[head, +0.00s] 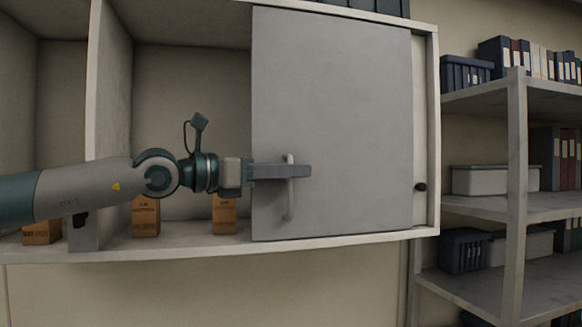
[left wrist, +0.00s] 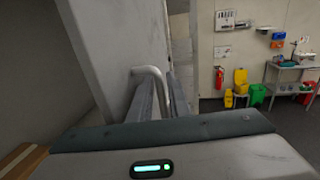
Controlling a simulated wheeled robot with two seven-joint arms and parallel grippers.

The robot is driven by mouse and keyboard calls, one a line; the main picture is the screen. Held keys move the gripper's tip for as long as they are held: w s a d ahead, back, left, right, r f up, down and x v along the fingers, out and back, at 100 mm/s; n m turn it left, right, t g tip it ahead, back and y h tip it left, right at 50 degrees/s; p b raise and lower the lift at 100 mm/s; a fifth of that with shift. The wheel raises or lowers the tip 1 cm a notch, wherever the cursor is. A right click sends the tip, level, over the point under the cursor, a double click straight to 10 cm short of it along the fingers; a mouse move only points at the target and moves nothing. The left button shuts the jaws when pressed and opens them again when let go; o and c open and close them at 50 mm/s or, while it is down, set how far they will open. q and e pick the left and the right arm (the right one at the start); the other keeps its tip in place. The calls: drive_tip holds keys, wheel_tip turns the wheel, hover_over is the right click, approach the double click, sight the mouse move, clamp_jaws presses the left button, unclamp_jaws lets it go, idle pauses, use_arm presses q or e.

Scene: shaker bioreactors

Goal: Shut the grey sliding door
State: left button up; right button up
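The grey sliding door (head: 335,110) covers the right part of the cabinet front in the head view. An opening shows to its left and a narrow gap to its right. It also shows in the left wrist view (left wrist: 122,40). Its upright pale bar handle (head: 289,205) is near the door's left edge. My left gripper (head: 300,171) reaches in from the left across the handle's middle. In the left wrist view its two fingers lie close on either side of the handle (left wrist: 150,72) and look shut on it. My right gripper is not in view.
Several orange-brown boxes (head: 224,216) stand on the cabinet floor (head: 180,243) behind my left arm. A small black knob (head: 420,187) is on the cabinet right of the door. A shelf rack (head: 516,190) with bins and binders stands at the right.

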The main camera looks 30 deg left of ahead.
use_arm(q)
clamp_jaws()
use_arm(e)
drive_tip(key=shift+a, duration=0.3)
use_arm(q)
drive_tip(key=shift+s+a, duration=0.1)
